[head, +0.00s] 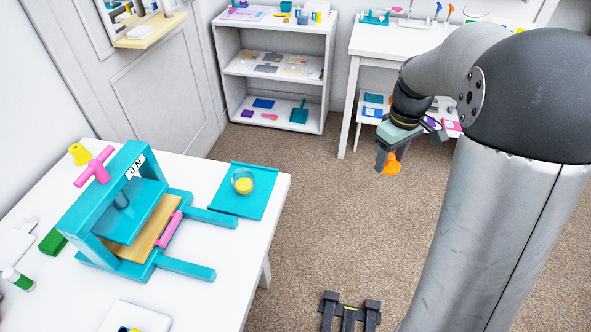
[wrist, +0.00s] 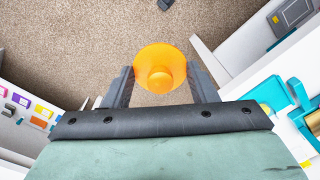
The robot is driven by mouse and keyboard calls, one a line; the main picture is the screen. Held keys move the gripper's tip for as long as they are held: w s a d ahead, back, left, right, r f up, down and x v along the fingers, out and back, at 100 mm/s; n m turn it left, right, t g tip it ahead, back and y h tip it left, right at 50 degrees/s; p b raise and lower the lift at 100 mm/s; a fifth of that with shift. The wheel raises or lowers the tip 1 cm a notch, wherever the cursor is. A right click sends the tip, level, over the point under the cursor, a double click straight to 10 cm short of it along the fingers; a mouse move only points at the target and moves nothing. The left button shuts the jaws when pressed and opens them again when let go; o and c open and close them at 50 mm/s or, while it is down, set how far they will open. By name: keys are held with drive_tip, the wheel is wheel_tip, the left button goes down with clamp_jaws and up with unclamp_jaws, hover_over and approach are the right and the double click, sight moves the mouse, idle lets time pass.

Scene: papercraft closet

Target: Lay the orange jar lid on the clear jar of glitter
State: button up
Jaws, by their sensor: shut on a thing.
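The orange jar lid (head: 391,167) is between the fingers of my gripper (head: 384,158), held in the air over the carpet, right of the white table. In the wrist view the lid (wrist: 160,62) is round with a knob, and the fingers of my gripper (wrist: 159,78) close on it from both sides. The clear jar (head: 243,177) with yellow contents stands on a teal mat (head: 228,205) near the right edge of the white table. Its top shows no lid. My gripper is well to the right of the jar, apart from it.
A teal press (head: 125,230) with pink handles stands on the white table (head: 272,192) left of the jar, its teal rails reaching toward the mat. A white shelf (head: 272,75) and a white desk (head: 385,42) stand at the back. The carpet (head: 320,190) between is clear.

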drive_tip(key=s+a+r+n, duration=0.2)
drive_tip(key=s+a+n, duration=0.3)
drive_tip(key=a, duration=0.6)
drive_tip(key=s+a+r+n+b, duration=0.1)
drive_tip(key=s+a+r+n, duration=0.1)
drive_tip(key=a+n, duration=0.8)
drive_tip(key=s+a+r+n, duration=0.2)
drive_tip(key=s+a+n, duration=0.2)
drive_tip(key=a, duration=0.9)
drive_tip(key=shift+w+a+f+p, duration=0.35)
drive_tip(key=shift+w+a+f, duration=0.05)
drive_tip(key=shift+w+f, duration=1.75)
drive_tip(key=shift+w+a+f+p, duration=0.3)
drive_tip(key=shift+w+a+f, duration=0.15)
drive_tip(key=shift+w+f, duration=1.75)
drive_tip(key=shift+w+a+f+p, duration=0.4)
drive_tip(key=shift+w+f, duration=1.6)
drive_tip(key=shift+w, duration=0.3)
drive_tip(key=shift+f, duration=0.2)
drive_tip(key=o, duration=0.9)
drive_tip(key=shift+o, duration=0.2)
